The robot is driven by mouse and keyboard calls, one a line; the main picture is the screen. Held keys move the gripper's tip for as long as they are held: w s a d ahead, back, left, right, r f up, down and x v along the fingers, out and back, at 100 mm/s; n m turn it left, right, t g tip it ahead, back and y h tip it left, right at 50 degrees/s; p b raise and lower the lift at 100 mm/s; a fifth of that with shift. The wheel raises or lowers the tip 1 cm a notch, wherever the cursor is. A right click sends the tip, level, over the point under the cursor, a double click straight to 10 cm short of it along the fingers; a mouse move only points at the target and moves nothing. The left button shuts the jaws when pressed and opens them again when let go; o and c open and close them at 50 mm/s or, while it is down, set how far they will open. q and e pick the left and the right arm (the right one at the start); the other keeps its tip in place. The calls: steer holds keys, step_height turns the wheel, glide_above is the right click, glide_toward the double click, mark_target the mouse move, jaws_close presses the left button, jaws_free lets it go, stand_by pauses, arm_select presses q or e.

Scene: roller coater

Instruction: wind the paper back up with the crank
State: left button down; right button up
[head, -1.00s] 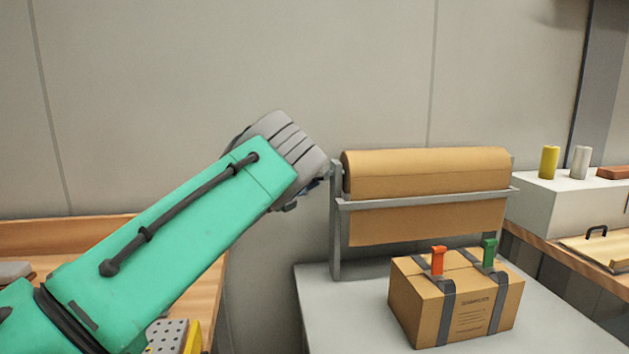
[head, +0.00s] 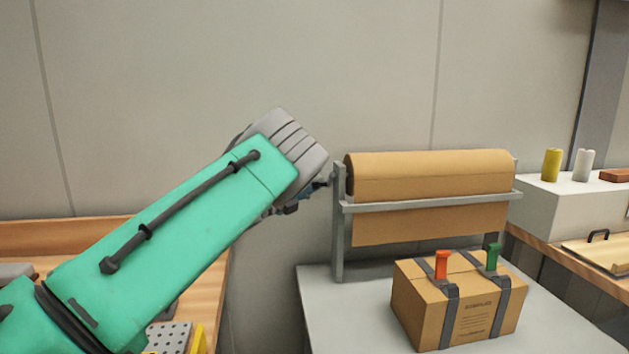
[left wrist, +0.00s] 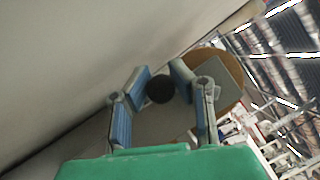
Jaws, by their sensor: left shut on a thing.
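A large roll of brown paper (head: 430,172) sits on a grey stand (head: 338,225). A sheet of paper (head: 430,226) hangs from the roll below the stand's front bar. My left gripper (head: 315,188) is at the left end of the roll, mostly hidden behind my green forearm. In the left wrist view my left gripper (left wrist: 160,78) has its fingers closed around a dark round knob (left wrist: 160,90), the crank's handle. The roll's brown end (left wrist: 228,68) shows behind the fingers there. The rest of the crank is hidden. My right gripper is not in view.
A strapped cardboard box (head: 458,298) with an orange and a green handle stands on the grey table (head: 350,315) before the roll. A white block (head: 560,205) with yellow and white cylinders stands at right. A wooden bench (head: 80,235) is at left.

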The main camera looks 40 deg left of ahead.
arm_select(q)
steer(key=s+d+n+g+p, duration=0.1)
steer(key=d+n+g+p, duration=0.1)
steer(key=n+p, duration=0.2)
steer(key=s+d+n+g+p, duration=0.1)
steer(key=s+n+g+p, duration=0.1)
steer(key=p, duration=0.7)
steer(key=s+d+f+n+g+h+p, duration=0.1)
steer(key=d+n+g+p, duration=0.1)
steer(key=n+p, duration=0.5)
steer(key=shift+s+d+g, duration=0.15)
steer(key=shift+d+g, duration=0.15)
steer(key=shift+g, duration=0.6)
steer(key=shift+s+d+r+n+g+h+p, duration=0.25)
steer(key=shift+n+h+p, duration=0.25)
steer(key=shift+n+p, duration=0.3)
steer(key=shift+s+d+r+n+g+h+p, duration=0.25)
steer(key=shift+r+n+g+h, duration=0.35)
steer(key=shift+n, duration=0.3)
steer(key=shift+s+d+r+n+g+h+p, duration=0.15)
steer(key=shift+d+r+n+g+h+p, duration=0.15)
steer(key=shift+r+n+h, duration=0.45)
steer(key=shift+s+d+r+n+g+h+p, duration=0.25)
steer(key=shift+r+n+g+h, duration=0.3)
steer(key=shift+n, duration=0.5)
steer(key=shift+w, duration=0.1)
steer(key=shift+f, duration=0.1)
